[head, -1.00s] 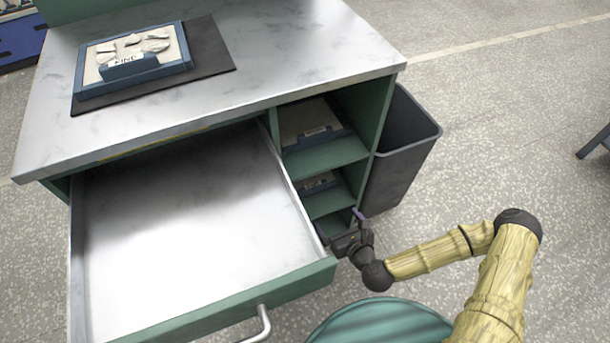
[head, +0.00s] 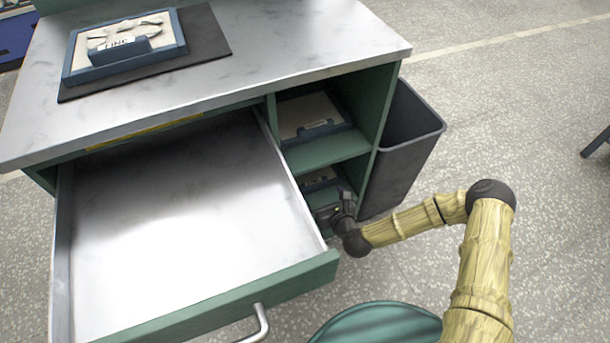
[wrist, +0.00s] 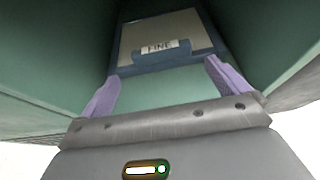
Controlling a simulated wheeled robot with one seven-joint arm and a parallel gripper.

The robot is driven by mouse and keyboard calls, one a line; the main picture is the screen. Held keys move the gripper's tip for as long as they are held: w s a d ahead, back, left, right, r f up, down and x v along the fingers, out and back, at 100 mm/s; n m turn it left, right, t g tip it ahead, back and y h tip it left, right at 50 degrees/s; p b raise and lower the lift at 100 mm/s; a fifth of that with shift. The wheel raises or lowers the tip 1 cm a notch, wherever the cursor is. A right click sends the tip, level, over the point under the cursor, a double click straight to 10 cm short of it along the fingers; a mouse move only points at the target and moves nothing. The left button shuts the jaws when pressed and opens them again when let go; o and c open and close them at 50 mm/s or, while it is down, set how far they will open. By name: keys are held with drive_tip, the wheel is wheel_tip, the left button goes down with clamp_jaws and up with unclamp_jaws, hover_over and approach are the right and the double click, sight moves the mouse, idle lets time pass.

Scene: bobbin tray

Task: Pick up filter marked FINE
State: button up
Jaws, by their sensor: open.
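In the wrist view a flat filter (wrist: 166,28) with a blue frame and grey panel lies inside a green compartment. The label on its front handle (wrist: 160,48) reads FINE. My gripper (wrist: 163,84) is open and empty, its two purple fingers pointing at the filter's front edge from just short of it. In the head view my gripper (head: 341,208) is at the mouth of the lower compartments, right of the open drawer. A filter (head: 318,180) shows partly there, its label unreadable and its lower part hidden by the wrist.
Another filter (head: 307,116) lies on the upper shelf. A blue-framed tray with pale pieces (head: 125,45) sits on a dark mat (head: 205,40) on the bench top. The empty drawer (head: 180,230) stands open at left. A dark bin (head: 405,140) stands right of the cabinet.

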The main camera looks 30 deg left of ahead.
sight(314, 185)
drive_tip(key=shift+w+a+f, duration=0.25)
drive_tip(key=shift+w+a, duration=0.15)
drive_tip(key=shift+a, duration=0.1)
drive_tip(key=b+x, duration=0.3)
drive_tip(key=x, duration=0.1)
drive_tip(key=shift+w+a+f, duration=0.15)
drive_tip(key=shift+w+f, duration=0.05)
drive_tip(key=shift+w+a, duration=0.2)
drive_tip(key=c, duration=0.8)
